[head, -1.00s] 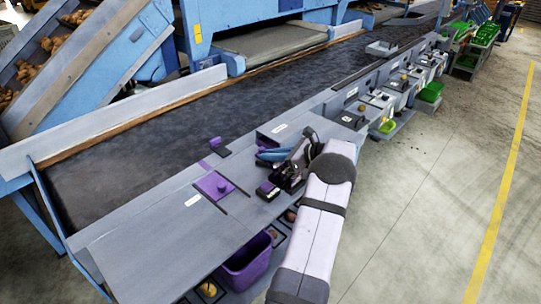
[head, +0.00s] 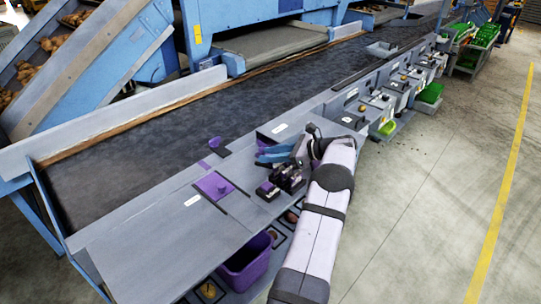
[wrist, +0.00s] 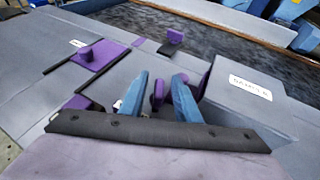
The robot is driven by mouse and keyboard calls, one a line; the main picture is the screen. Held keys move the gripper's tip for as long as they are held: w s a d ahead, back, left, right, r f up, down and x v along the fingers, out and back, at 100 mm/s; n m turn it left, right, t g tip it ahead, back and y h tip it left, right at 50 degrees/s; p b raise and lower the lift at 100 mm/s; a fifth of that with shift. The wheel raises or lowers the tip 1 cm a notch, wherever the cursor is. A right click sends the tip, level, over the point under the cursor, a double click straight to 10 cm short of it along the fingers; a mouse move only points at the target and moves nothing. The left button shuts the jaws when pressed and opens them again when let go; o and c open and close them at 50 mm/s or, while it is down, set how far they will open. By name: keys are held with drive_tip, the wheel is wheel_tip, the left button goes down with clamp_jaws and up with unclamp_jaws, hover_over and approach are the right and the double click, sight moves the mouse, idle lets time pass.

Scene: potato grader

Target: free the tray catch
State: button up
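My gripper (head: 275,154) is over the grey worktop beside the belt, its blue fingers low and pointing left. In the wrist view my gripper (wrist: 160,92) is open, with a gap between its two fingertips. A small upright purple piece (wrist: 158,94) shows in that gap, and I cannot tell if either finger touches it. Another purple piece (wrist: 204,82) stands just right of the right finger, against a grey box with a white label (wrist: 250,88). I cannot tell which purple piece is the catch.
A purple square plate with a knob (head: 216,186) lies left of my gripper, also in the wrist view (wrist: 92,54). A purple bin (head: 245,265) hangs below the worktop edge. The dark belt (head: 150,150) runs behind. Open floor lies to the right.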

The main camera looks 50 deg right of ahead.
drive_tip(key=shift+s+f, duration=0.1)
drive_tip(key=b+v, duration=0.2)
drive_tip(key=v, duration=0.3)
drive_tip(key=shift+s+d, duration=0.2)
drive_tip(key=shift+s, duration=0.1)
drive_tip(key=shift+s+d+r, duration=0.2)
drive_tip(key=shift+s+r, duration=0.35)
drive_tip(key=shift+s, duration=0.05)
